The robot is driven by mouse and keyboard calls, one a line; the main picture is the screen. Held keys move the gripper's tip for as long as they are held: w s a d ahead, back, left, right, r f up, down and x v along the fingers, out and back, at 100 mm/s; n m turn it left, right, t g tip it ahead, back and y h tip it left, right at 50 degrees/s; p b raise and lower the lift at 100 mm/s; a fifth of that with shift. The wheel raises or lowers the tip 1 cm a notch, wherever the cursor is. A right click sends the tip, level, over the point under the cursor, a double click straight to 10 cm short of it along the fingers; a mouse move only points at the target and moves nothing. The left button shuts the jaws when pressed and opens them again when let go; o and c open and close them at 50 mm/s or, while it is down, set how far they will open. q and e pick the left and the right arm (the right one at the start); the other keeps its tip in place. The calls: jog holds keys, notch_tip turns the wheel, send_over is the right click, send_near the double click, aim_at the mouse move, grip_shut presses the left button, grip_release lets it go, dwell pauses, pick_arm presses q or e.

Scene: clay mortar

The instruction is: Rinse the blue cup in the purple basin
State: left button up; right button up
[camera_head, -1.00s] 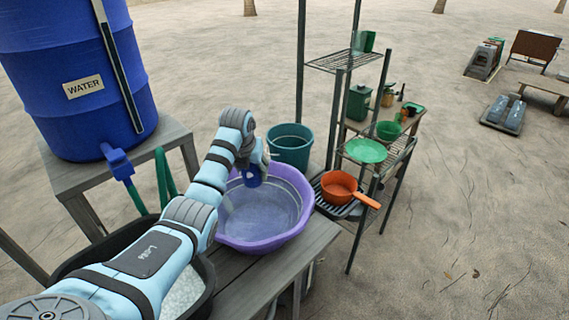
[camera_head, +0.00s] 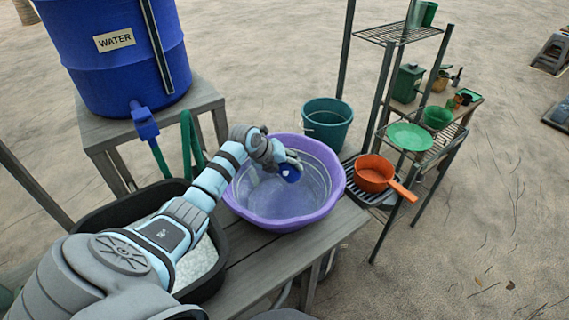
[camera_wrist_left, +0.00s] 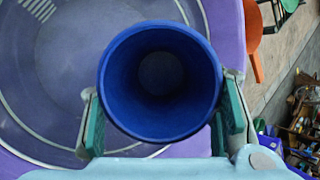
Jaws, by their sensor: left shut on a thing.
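The blue cup (camera_head: 290,173) is in my left gripper (camera_head: 284,164), over the far middle part of the purple basin (camera_head: 272,222). In the left wrist view the cup (camera_wrist_left: 160,48) shows its open mouth and empty-looking inside, with the green-padded fingers of the left gripper (camera_wrist_left: 162,118) shut on its two sides. The basin (camera_wrist_left: 231,30) fills much of that view behind the cup. The basin holds what looks like clear water. I cannot tell whether the cup touches it. My right gripper is not in view.
A black tub (camera_head: 212,280) of pale stuff stands left of the basin on the wooden bench (camera_head: 262,272). A teal bucket (camera_head: 327,122) is behind. An orange pan (camera_head: 374,172) and a shelf with green dishes (camera_head: 409,136) are at right. A blue water barrel (camera_head: 118,65) stands at left.

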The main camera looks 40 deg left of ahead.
pick_arm(q)
jog(key=f+b, duration=0.4)
jog(key=f, duration=0.2)
jog(key=f+b, duration=0.5)
jog(key=f, duration=0.1)
jog(key=shift+s+f, duration=0.2)
jog(key=shift+f, duration=0.05)
jog(key=shift+f+b, duration=0.55)
jog(key=shift+b, duration=0.2)
jog(key=shift+a+r, duration=0.1)
jog(key=shift+r, duration=0.1)
